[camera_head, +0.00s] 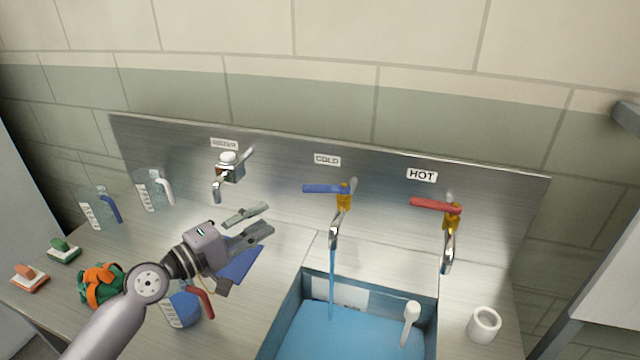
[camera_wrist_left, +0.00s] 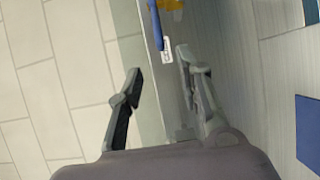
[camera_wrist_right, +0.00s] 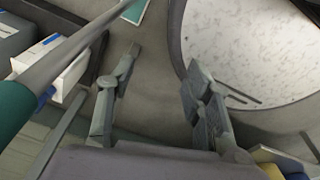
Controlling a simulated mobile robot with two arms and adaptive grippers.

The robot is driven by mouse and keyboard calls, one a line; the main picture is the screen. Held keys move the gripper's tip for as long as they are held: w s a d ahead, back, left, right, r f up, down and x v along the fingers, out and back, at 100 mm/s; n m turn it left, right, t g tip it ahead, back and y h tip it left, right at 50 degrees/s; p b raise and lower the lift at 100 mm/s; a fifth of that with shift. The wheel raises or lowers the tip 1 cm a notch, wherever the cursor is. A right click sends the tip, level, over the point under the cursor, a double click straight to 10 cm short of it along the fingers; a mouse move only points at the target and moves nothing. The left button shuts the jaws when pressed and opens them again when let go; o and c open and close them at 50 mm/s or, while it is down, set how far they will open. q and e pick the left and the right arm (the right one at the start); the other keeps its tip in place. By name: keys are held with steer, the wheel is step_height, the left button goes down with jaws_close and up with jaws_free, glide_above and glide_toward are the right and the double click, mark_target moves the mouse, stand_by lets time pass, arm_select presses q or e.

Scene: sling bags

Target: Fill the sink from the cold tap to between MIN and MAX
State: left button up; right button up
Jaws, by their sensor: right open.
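The cold tap's blue lever (camera_head: 322,188) points left under the COLD label (camera_head: 327,160). A thin blue stream (camera_head: 332,285) runs from its spout (camera_head: 334,234) into the sink (camera_head: 290,300). Blue water (camera_head: 345,335) covers the visible sink floor. A pale marking (camera_head: 340,294) is on the sink's back wall; its text and the exact level cannot be read. My left gripper (camera_head: 270,219) is open and empty, left of the cold tap and apart from the lever. It also shows open in the left wrist view (camera_wrist_left: 158,62). My right gripper (camera_wrist_right: 162,65) is open and empty, outside the head view.
The hot tap's red lever (camera_head: 435,205) is at right and the water tap (camera_head: 230,168) at left. A white-headed tool (camera_head: 411,312) stands in the sink. A white cup (camera_head: 484,324), bottles (camera_head: 153,190), brushes (camera_head: 63,250) and an orange-green bundle (camera_head: 102,285) occupy the counter.

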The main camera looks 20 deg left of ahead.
mark_target(308, 191)
arm_select(q)
steer(key=p+x, duration=0.4)
steer(key=x, duration=1)
steer(key=shift+w+d+r, duration=0.1)
steer(key=shift+w, duration=0.1)
steer(key=shift+w+d, duration=0.2)
steer(key=shift+w, duration=0.15)
steer(key=shift+w+d, duration=0.15)
steer(key=shift+w, duration=0.1)
arm_select(e)
steer(key=r, duration=0.1)
steer(key=s+r, duration=0.1)
steer(key=r, duration=0.1)
steer(key=a+r, duration=0.1)
steer(key=shift+s+r, duration=0.2)
steer(key=shift+r, duration=0.1)
arm_select(q)
steer(key=shift+c, duration=0.3)
arm_select(e)
steer(key=shift+s, duration=0.1)
arm_select(q)
jaws_close()
arm_select(e)
steer(key=shift+a, duration=0.2)
